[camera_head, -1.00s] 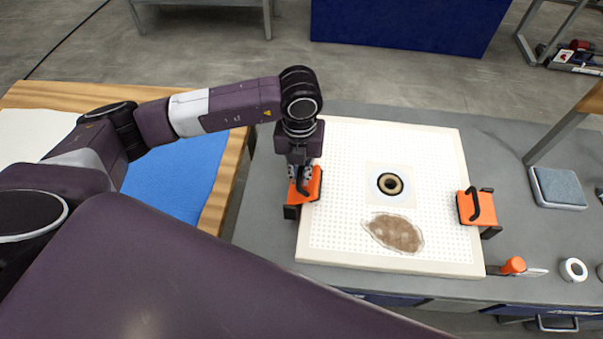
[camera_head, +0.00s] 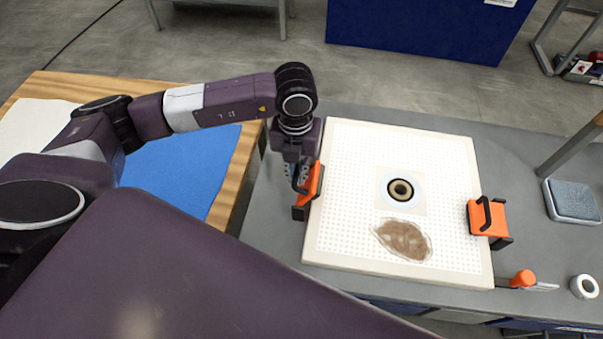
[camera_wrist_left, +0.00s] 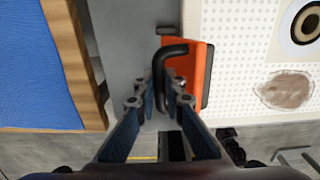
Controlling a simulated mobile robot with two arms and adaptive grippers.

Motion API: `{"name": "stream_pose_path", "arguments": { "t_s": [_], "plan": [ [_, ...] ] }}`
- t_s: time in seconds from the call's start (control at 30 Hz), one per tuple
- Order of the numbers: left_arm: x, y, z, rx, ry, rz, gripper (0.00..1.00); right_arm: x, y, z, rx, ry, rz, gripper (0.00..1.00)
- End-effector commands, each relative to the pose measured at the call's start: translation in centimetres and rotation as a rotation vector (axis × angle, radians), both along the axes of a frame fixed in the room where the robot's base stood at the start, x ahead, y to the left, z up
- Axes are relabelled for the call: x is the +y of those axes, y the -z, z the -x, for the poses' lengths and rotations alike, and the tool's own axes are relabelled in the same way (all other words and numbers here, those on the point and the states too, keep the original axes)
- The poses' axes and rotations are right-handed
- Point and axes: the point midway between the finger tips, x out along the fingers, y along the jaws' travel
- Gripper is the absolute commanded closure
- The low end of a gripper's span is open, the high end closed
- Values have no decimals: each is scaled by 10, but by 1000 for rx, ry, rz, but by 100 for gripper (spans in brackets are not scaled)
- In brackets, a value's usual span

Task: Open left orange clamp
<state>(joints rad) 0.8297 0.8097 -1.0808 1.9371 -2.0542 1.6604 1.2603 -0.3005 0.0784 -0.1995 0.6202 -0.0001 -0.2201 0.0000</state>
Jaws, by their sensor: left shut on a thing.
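The left orange clamp (camera_head: 315,182) stands at the left edge of the white perforated plate (camera_head: 345,255). Its orange flap is tilted up steeply, and in the left wrist view the flap (camera_wrist_left: 202,72) shows beside a black bar handle (camera_wrist_left: 157,72). My left gripper (camera_head: 296,174) points down at the clamp, on its left side. It is shut on the black handle, with its fingertips (camera_wrist_left: 160,103) around the bar. The clamp's lower part is partly hidden by the gripper. My right gripper is not in view.
A second orange clamp (camera_head: 482,217) lies flat on the plate's right edge. A black-and-white ring (camera_head: 400,190) and a brown stain (camera_head: 403,240) are on the plate. A wooden table with a blue mat (camera_head: 185,170) stands left. An orange-handled tool (camera_head: 523,279) and a tape roll (camera_head: 584,286) lie at right.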

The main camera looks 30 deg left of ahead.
Motion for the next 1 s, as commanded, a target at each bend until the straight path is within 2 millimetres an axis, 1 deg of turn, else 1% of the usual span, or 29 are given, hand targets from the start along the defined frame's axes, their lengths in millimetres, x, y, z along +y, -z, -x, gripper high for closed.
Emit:
{"name": "stream_pose_path", "arguments": {
  "t_s": [0.3, 0.6, 1.0],
  "plan": [
    [2, -1, -2, -6, -3, -1, 99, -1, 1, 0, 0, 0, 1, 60],
    [18, 5, 2, -5, -5, -4, 99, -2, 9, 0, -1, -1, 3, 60],
    [20, 7, 4, -4, -3, -1, 99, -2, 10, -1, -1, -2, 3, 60]
  ]
}}
